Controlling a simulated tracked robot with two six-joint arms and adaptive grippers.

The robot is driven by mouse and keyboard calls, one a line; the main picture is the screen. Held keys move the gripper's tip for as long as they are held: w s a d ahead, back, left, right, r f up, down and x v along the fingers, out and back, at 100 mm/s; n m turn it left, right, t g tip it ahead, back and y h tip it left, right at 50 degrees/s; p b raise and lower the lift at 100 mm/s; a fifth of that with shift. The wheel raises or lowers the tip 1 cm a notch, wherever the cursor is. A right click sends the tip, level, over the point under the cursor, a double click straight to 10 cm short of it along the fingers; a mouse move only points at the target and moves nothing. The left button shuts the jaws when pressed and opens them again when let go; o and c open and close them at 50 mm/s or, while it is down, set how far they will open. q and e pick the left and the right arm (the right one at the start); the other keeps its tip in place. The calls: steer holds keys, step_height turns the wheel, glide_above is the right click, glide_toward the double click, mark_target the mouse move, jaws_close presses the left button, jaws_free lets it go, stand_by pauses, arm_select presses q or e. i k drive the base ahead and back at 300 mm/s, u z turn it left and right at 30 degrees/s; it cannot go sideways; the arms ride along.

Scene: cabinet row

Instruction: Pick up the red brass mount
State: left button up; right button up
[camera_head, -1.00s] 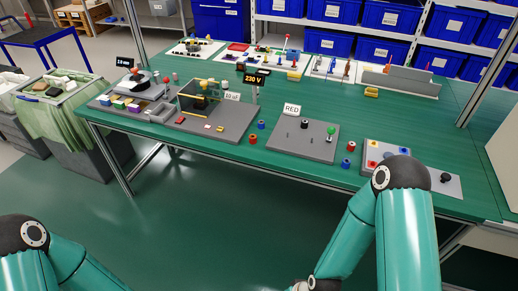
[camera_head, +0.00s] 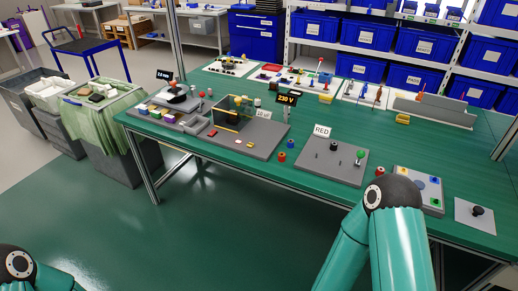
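A small red cylinder (camera_head: 282,157) stands on the green bench at the left edge of a grey board (camera_head: 318,165) with a "RED" sign (camera_head: 321,131). A second red cylinder (camera_head: 380,171) stands at the right of this board, just behind my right arm. Both are small, and I cannot tell which is the red brass mount. My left arm shows only at the bottom left corner and my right arm at the lower right, in front of the bench. Neither gripper is in the picture.
A blue cylinder (camera_head: 290,143) stands behind the left red one. The grey board carries a black cylinder (camera_head: 333,146) and a green knob (camera_head: 360,154). A button panel (camera_head: 405,175) is at the right. Floor before the bench is clear.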

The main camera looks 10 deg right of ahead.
mark_target(282, 155)
steer(key=u, duration=0.15)
steer(key=i, duration=1.35)
steer(key=z, duration=0.45)
